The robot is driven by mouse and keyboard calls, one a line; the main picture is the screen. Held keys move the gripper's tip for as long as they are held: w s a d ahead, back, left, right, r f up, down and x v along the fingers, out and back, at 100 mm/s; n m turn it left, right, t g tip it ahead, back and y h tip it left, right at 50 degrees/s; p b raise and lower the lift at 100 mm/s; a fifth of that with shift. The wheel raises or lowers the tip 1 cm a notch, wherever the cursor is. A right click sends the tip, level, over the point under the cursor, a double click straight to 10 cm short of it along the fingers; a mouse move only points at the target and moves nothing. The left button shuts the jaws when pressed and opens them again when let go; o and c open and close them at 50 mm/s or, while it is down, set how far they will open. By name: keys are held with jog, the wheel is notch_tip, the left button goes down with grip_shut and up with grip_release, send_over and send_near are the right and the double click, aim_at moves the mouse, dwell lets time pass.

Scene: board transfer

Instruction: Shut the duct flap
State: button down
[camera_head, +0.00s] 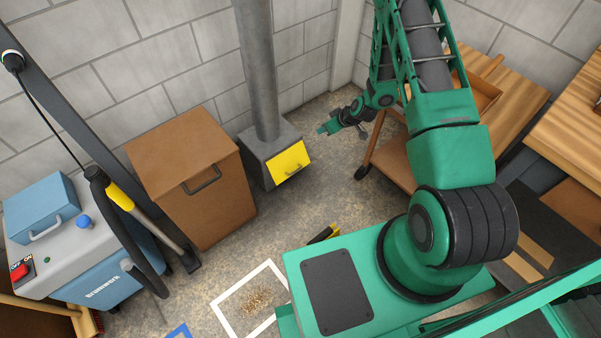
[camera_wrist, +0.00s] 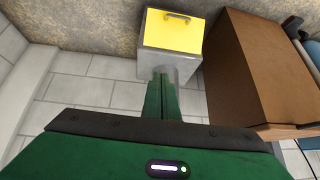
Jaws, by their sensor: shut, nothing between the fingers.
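The duct flap (camera_head: 288,160) is a yellow panel with a dark bar handle (camera_head: 294,171) near its lower edge. It sits on the front of a grey metal duct box (camera_head: 257,160) at the foot of a grey pipe. I cannot tell whether a gap stands between flap and box. In the wrist view the flap (camera_wrist: 172,34) is at the top centre, its handle at the far edge. My gripper (camera_head: 323,130) is shut and empty, to the right of the flap and apart from it. Its green fingers (camera_wrist: 160,78) point towards the box in the wrist view.
A brown cabinet (camera_head: 193,165) stands left of the duct box, with a blue-grey machine (camera_head: 90,250) and hose farther left. A wooden cart (camera_head: 400,165) stands right, near my arm. Open floor (camera_head: 330,190) lies before the flap. A white floor frame (camera_head: 225,305) encloses debris.

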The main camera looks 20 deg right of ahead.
notch_tip(320, 180, down, 10)
jog(key=s+a+t, duration=0.1)
jog(key=s+a, duration=0.1)
jog(key=a, duration=0.1)
jog(key=t, duration=0.1)
send_near(297, 170)
jog(key=shift+m+t, duration=0.3)
jog(key=x, duration=0.6)
jog(key=shift+a+f, duration=0.15)
jog(key=shift+f, duration=0.25)
